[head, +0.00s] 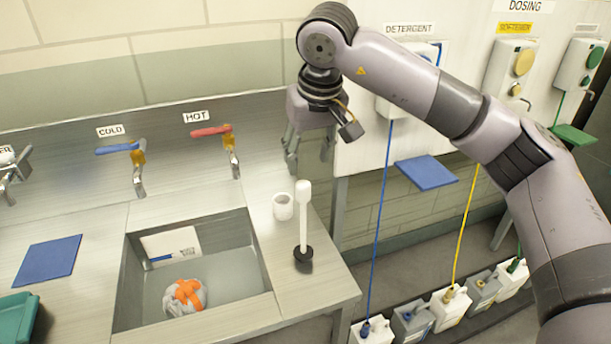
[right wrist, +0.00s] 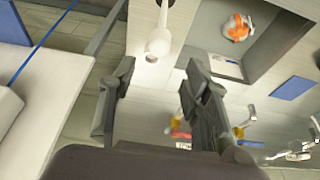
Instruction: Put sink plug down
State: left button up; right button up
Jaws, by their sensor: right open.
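The sink plug appears to be the tall white tube (head: 303,215) with a black round base. It stands upright on the steel counter (head: 325,282), right of the sink basin (head: 222,268). Its white stem also shows at the top of the right wrist view (right wrist: 162,22). My right gripper (head: 309,158) is open and empty, fingers pointing down, above the back right of the counter. It is apart from the plug, behind it and higher. Its two spread fingers show in the right wrist view (right wrist: 155,105) with nothing between them gripped. My left gripper is not in view.
A white cup (head: 283,207) stands close beside the plug. A grey and orange bundle (head: 185,297) lies in the basin. Blue (head: 122,149) and red (head: 211,131) tap levers are at the back. Dispensers and a blue shelf (head: 425,172) are at right, with several jugs below.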

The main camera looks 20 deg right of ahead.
jog(key=shift+v, duration=1.2)
